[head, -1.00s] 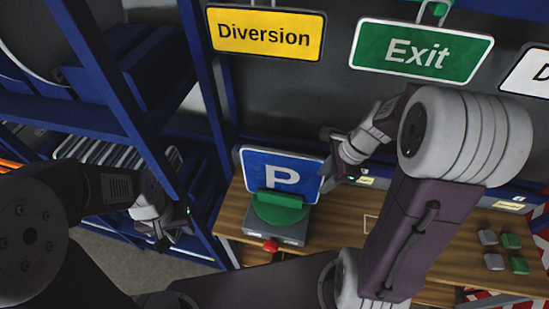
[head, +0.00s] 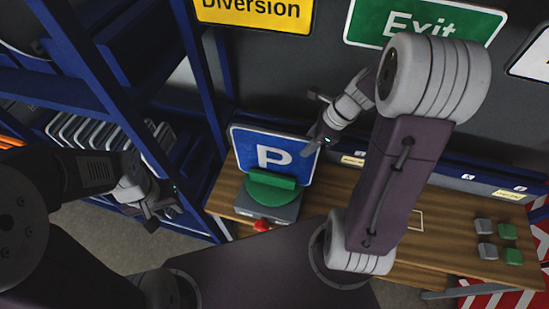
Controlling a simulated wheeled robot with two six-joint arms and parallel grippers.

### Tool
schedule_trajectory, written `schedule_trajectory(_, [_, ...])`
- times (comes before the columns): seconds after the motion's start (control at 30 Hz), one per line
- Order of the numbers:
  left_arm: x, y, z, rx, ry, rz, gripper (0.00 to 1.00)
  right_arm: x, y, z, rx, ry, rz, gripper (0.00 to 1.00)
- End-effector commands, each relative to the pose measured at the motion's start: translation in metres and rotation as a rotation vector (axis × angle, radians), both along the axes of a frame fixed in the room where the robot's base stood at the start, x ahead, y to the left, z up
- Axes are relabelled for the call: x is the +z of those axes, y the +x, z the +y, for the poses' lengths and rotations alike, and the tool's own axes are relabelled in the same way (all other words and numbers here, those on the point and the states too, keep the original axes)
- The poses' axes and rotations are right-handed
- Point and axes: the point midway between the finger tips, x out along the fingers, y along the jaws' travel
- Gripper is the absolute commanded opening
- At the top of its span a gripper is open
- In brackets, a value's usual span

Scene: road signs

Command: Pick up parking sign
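The blue parking sign (head: 258,152) with a white P stands upright in a green holder (head: 270,187) on a grey base on the wooden bench. My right gripper (head: 309,143) is at the sign's upper right edge, its fingers pointing down and left toward it. Whether the fingers touch the sign or are apart or closed cannot be told at this angle. My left gripper (head: 160,212) hangs at the left, away from the sign, in front of the blue shelving; its finger gap is not clear.
The wooden bench (head: 345,193) has free surface right of the sign. Grey and green blocks (head: 497,240) lie at its right end. A red button (head: 262,225) sits before the base. Yellow Diversion (head: 255,10) and green Exit (head: 424,22) signs hang behind. Blue shelving (head: 118,90) stands left.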

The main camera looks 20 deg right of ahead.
Motion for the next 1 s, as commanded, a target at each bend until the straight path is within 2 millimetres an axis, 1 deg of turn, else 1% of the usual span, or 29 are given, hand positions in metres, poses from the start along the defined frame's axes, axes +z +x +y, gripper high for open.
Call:
schedule_trajectory(0.03, [0.000,0.000,0.000,0.000,0.000,0.000,0.36,-0.006,0.001,0.002,0.000,0.002,0.003,0.40])
schedule_trajectory(0.2, [0.001,0.000,0.000,0.000,0.000,0.000,0.36,-0.013,0.003,0.004,0.000,-0.001,0.001,0.40])
schedule_trajectory(0.27, [0.001,0.000,0.000,0.000,0.000,0.000,0.36,-0.019,0.003,0.004,0.002,0.000,0.003,0.40])
schedule_trajectory(0.4, [0.001,0.000,0.000,0.000,0.000,0.000,0.36,-0.047,0.005,0.005,0.000,0.000,0.006,0.40])
schedule_trajectory(0.5, [-0.002,0.000,0.000,0.000,0.000,0.000,0.36,-0.060,0.009,0.011,0.002,0.000,0.002,0.40])
schedule_trajectory(0.6, [-0.002,0.000,0.000,0.000,0.000,0.000,0.36,-0.063,0.010,0.012,0.001,-0.001,0.000,0.40])
schedule_trajectory(0.77, [-0.002,0.000,0.000,0.000,0.000,0.000,0.36,-0.063,0.011,0.012,0.001,-0.002,-0.001,0.40])
schedule_trajectory(0.87, [-0.002,0.000,0.000,0.000,0.000,0.000,0.36,-0.063,0.011,0.012,0.001,-0.002,-0.001,0.15])
schedule_trajectory(0.9, [-0.002,0.000,0.000,0.000,0.000,0.000,0.36,-0.063,0.011,0.012,0.001,-0.002,-0.001,0.04])
schedule_trajectory(0.93, [-0.002,0.000,0.000,0.000,0.000,0.000,0.36,-0.063,0.011,0.012,0.001,-0.002,-0.001,0.00])
schedule_trajectory(1.0, [-0.002,0.000,0.000,0.000,0.000,0.000,0.36,-0.063,0.011,0.012,0.001,-0.002,-0.001,0.00])
